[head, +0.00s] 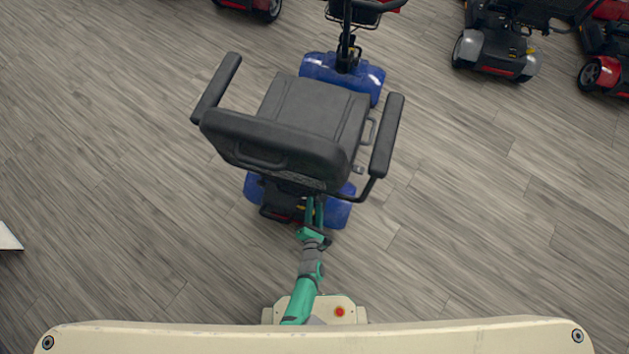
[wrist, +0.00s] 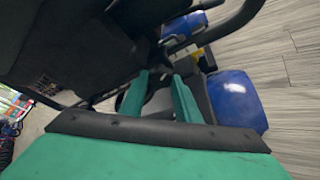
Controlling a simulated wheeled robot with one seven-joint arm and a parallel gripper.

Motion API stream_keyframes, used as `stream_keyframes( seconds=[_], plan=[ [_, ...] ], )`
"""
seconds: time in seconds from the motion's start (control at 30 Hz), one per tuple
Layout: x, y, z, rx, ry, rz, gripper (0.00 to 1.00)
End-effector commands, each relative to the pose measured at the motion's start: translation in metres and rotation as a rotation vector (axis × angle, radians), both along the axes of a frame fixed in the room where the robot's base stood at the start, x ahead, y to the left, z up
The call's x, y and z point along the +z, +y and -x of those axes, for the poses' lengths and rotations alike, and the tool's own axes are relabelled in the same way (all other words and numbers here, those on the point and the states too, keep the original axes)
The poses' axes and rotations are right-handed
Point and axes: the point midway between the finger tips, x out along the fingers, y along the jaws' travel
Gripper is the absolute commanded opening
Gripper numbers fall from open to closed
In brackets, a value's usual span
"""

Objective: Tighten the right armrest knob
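A scooter with a black seat (head: 312,108) and blue body stands ahead of me, its seat back toward me. Its right armrest (head: 387,135) is a black pad on a bent dark tube (head: 372,188), which runs under the seat back. I cannot make out the armrest knob in either view. My gripper (head: 315,205) is low behind the seat back, near the rear of the scooter. In the wrist view its two green fingers (wrist: 160,80) stand apart, with no clear object held between them. A dark tube (wrist: 225,32) crosses above and right of the fingers.
The seat's dark underside or back (wrist: 65,45) fills the wrist view's upper left, close to the gripper. A blue rear fender (wrist: 237,100) is to the right. More scooters (head: 497,45) stand at the upper right.

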Motion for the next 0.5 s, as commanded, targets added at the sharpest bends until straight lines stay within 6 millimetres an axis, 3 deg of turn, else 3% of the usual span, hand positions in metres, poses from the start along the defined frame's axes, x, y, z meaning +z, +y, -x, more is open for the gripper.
stream_keyframes(
  seconds=[0.5],
  plan=[
    [-0.0011, 0.0002, 0.0005, 0.004, -0.043, -0.124, 0.07]
  ],
)
